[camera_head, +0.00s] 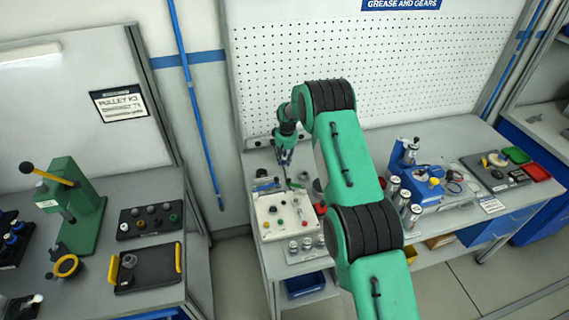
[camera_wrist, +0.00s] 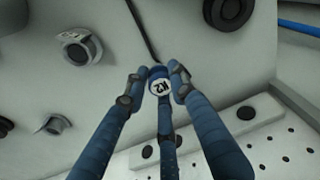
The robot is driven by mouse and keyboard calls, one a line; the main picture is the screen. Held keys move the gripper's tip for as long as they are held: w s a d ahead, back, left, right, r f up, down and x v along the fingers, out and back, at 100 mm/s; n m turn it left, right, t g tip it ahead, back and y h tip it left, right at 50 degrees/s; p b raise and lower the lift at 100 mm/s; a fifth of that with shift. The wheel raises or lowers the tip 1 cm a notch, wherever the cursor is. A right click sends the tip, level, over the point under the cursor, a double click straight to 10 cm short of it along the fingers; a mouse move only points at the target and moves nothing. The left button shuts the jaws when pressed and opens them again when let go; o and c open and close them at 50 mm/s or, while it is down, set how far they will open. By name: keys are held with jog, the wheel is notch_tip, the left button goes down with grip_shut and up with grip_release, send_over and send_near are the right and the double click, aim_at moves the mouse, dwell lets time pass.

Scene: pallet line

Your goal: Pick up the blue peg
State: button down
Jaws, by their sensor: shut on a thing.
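My gripper (camera_head: 286,156) hangs above the back edge of a white board (camera_head: 268,232) in the head view. In the wrist view my gripper (camera_wrist: 158,80) has its blue fingers closed around a small round piece with a blue rim and a white, marked end face, which appears to be the blue peg (camera_wrist: 159,88). The fingers hide most of the peg's sides. In the head view the peg is too small to make out between the fingers.
The white board carries several small coloured knobs. A perforated wall panel (camera_head: 380,60) rises behind the bench. To the right stand silver cylinders and a blue device (camera_head: 428,185). A green press (camera_head: 80,205) stands on the left bench, across a gap.

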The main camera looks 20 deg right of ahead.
aim_at(284, 159)
notch_tip(284, 159, up, 8)
jog(key=shift+f, duration=0.1)
dwell(0.8)
